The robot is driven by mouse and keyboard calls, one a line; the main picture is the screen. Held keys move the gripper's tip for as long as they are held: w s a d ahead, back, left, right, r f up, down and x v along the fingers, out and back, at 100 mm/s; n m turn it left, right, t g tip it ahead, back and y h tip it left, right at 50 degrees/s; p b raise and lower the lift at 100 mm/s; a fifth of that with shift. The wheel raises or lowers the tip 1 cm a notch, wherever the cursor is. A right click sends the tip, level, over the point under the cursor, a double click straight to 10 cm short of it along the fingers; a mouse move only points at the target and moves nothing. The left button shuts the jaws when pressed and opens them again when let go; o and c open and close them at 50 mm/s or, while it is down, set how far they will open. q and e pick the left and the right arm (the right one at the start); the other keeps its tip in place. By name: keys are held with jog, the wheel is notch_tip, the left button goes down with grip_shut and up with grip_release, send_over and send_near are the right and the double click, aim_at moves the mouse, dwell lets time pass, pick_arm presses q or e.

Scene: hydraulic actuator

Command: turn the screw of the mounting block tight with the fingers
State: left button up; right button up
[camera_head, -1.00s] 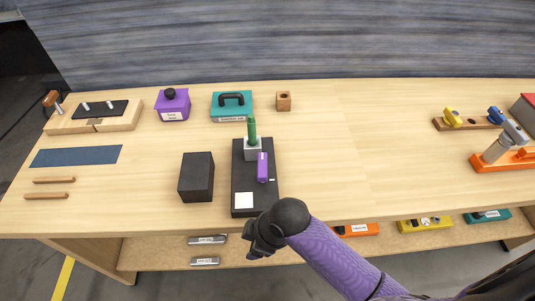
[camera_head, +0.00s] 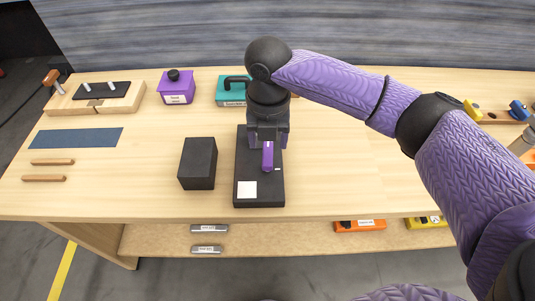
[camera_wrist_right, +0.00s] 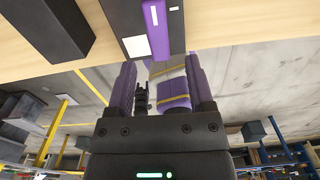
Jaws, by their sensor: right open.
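The black base plate (camera_head: 260,195) lies on the table and carries a purple cylinder (camera_head: 268,157) and a white label (camera_head: 247,190). My right gripper (camera_head: 268,136) hangs over the rear of this plate, behind the purple cylinder. It hides the grey mounting block and its upright green screw. In the right wrist view the fingers (camera_wrist_right: 160,72) stand apart with a gap between them, and neither block nor screw shows. The purple cylinder (camera_wrist_right: 155,22) shows beyond the fingertips there. I cannot tell whether the fingers touch the screw. My left gripper is out of view.
A black box (camera_head: 198,163) stands left of the plate. A teal case (camera_head: 229,98) and a purple box (camera_head: 176,88) stand behind. A blue mat (camera_head: 76,138) and two wooden rods lie at left. The table's middle right is free under my arm.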

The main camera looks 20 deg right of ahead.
aim_at(268, 156)
notch_tip(268, 156, down, 4)
jog(key=shift+r+b, duration=0.1)
jog(key=shift+b, duration=0.4)
jog(key=shift+f, duration=0.5)
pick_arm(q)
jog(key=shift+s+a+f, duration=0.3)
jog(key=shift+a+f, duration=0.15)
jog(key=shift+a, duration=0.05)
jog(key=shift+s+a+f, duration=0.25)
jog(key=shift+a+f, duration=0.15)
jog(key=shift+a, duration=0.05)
pick_arm(e)
jog(key=shift+c, duration=0.7)
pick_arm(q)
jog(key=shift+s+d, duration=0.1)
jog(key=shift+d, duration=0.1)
pick_arm(e)
grip_shut()
